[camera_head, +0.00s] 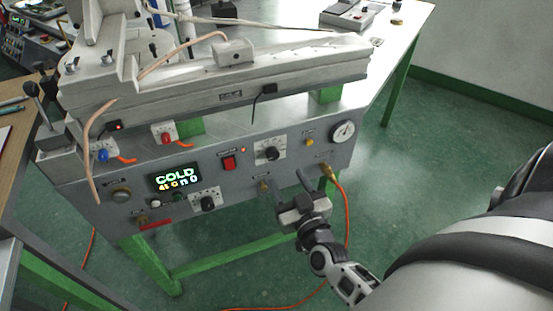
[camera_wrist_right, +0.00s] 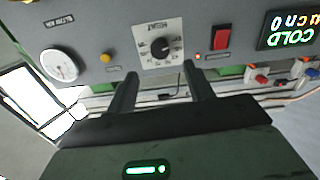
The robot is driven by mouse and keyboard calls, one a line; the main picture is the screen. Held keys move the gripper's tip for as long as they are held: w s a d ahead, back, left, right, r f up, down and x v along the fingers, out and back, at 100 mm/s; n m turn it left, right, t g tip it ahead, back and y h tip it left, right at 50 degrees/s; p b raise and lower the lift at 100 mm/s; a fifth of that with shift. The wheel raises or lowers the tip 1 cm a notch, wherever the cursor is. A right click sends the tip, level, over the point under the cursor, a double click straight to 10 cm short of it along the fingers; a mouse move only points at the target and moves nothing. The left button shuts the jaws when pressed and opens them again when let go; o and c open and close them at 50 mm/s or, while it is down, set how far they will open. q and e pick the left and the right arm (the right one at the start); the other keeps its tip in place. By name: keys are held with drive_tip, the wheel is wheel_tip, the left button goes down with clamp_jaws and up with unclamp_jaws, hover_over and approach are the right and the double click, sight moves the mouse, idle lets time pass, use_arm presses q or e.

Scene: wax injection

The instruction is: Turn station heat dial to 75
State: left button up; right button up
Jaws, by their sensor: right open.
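The heat dial (camera_head: 270,153) is a black knob on a white scale plate on the front panel of the grey station (camera_head: 110,186). The dial (camera_wrist_right: 160,47) shows larger in the right wrist view, under a label that reads HEAT; its exact setting is too small to read. My right gripper (camera_head: 287,182) is in front of the panel, below the dial in the head view. Its two fingers (camera_wrist_right: 161,76) are open and empty, apart from the knob and pointing toward it. The station display (camera_head: 174,178) reads COLD. My left gripper is not in view.
A red switch (camera_head: 229,162) is left of the dial. A yellow button (camera_head: 309,142) and a round gauge (camera_head: 343,131) are to its right. A second black knob (camera_head: 208,203) sits lower left. An orange hose (camera_head: 346,215) hangs beside my right gripper.

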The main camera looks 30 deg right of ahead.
sight(274, 156)
drive_tip(key=x, duration=0.7)
drive_tip(key=shift+w, duration=0.4)
drive_tip(key=c, duration=1)
